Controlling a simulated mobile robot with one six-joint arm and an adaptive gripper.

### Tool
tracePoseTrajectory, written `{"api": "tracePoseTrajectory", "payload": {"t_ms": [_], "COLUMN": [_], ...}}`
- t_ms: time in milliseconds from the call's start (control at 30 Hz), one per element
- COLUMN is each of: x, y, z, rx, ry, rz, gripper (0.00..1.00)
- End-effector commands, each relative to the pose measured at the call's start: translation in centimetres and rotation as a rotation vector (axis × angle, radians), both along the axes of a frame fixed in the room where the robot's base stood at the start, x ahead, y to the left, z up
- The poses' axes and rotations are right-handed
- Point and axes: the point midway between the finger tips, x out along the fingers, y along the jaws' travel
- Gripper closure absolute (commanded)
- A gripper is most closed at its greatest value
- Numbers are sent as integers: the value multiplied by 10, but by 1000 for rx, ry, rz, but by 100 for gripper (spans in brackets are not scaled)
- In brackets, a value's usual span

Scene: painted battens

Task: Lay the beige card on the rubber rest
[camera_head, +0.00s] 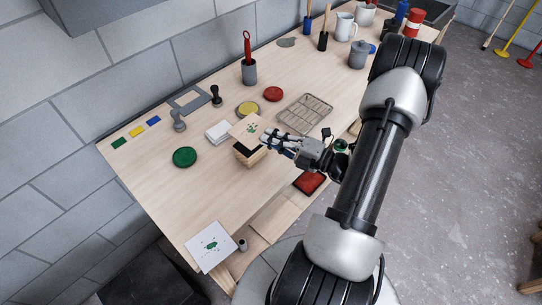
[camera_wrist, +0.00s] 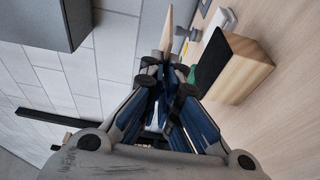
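The beige card (camera_head: 247,127), with a small green print, is pinched by its edge in my gripper (camera_head: 268,138). In the wrist view the card (camera_wrist: 178,28) shows nearly edge-on between the closed fingertips (camera_wrist: 163,68). The rubber rest (camera_head: 246,157) is a pale wooden block with a black top, just below the card in the head view. In the wrist view the rest (camera_wrist: 243,72) is right of the card, with a visible gap between them. The card hides part of the rest's top in the head view.
A stack of white cards (camera_head: 218,132) lies close left of the rest. A green round pad (camera_head: 184,157), yellow pad (camera_head: 247,109), red pad (camera_head: 273,94) and wire rack (camera_head: 305,113) lie around. A printed white sheet (camera_head: 212,247) is at the front corner. Bare wood lies in front.

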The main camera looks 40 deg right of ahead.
Motion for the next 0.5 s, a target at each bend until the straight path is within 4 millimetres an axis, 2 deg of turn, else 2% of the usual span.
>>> {"api": "tracePoseTrajectory", "payload": {"t_ms": [33,267,500], "x": [0,0,0], "y": [0,0,0], "z": [-11,-27,-62], "rx": [1,0,2], "ry": [0,0,1], "rz": [0,0,0], "gripper": [100,100,100]}}
